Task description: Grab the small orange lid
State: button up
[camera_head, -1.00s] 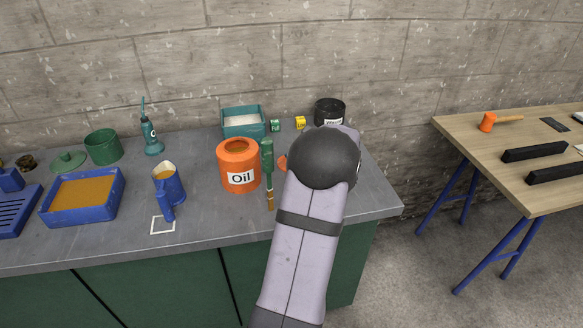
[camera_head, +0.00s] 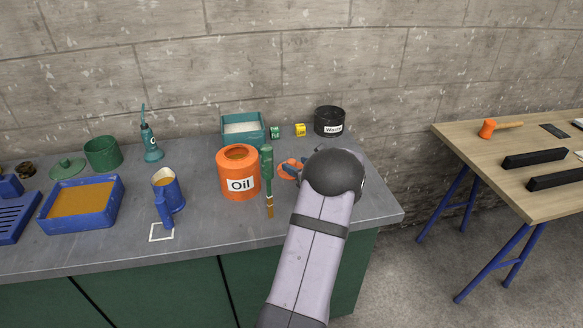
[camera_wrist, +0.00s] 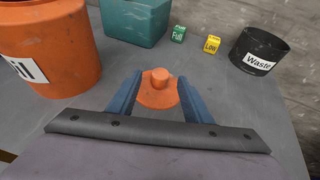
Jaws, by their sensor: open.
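The small orange lid (camera_wrist: 158,92) is a flat disc with a round knob, lying on the grey bench (camera_head: 202,217). In the head view the lid (camera_head: 290,169) is partly hidden behind my arm. In the wrist view my gripper (camera_wrist: 158,88) is open, its blue fingers on either side of the lid.
The open orange Oil can (camera_head: 239,174) stands left of the lid, with a green-handled brush (camera_head: 267,170) between. Behind are a teal bin (camera_head: 244,128), small green (camera_wrist: 178,34) and yellow (camera_wrist: 212,45) blocks and a black Waste pot (camera_head: 329,122).

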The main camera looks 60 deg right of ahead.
aim_at(294, 163)
jog(key=shift+p+x, duration=0.75)
jog(key=shift+x, duration=1.45)
jog(key=c, duration=1.2)
